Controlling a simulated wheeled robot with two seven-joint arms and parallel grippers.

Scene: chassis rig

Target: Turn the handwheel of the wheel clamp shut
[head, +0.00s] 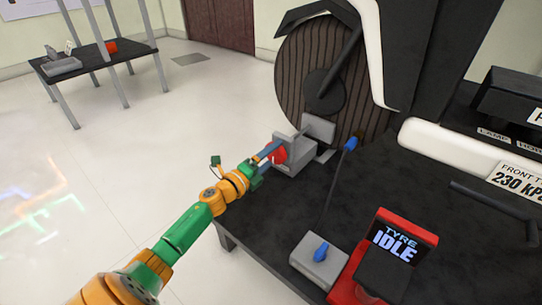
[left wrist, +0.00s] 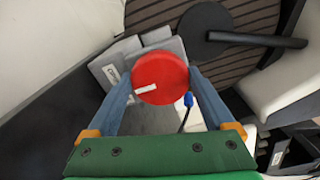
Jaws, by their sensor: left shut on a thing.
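The red handwheel (head: 278,153) sits on the left side of the grey wheel clamp (head: 300,155), at the foot of the big ribbed wheel (head: 325,85). My left gripper (head: 268,152) is at the handwheel, with its blue fingers on it. In the left wrist view the round red handwheel (left wrist: 160,77) with a white mark lies between the two blue fingertips (left wrist: 158,80), which are shut on its rim. The white mark points roughly sideways. Part of the clamp (left wrist: 155,45) shows behind it. My right gripper is not in view.
A red tyre device reading "TYRE IDLE" (head: 392,240) and a grey box with a blue lever (head: 318,262) stand at the front of the black bench (head: 410,185). A blue-tipped hose end (head: 351,143) rises right of the clamp. Open floor lies left.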

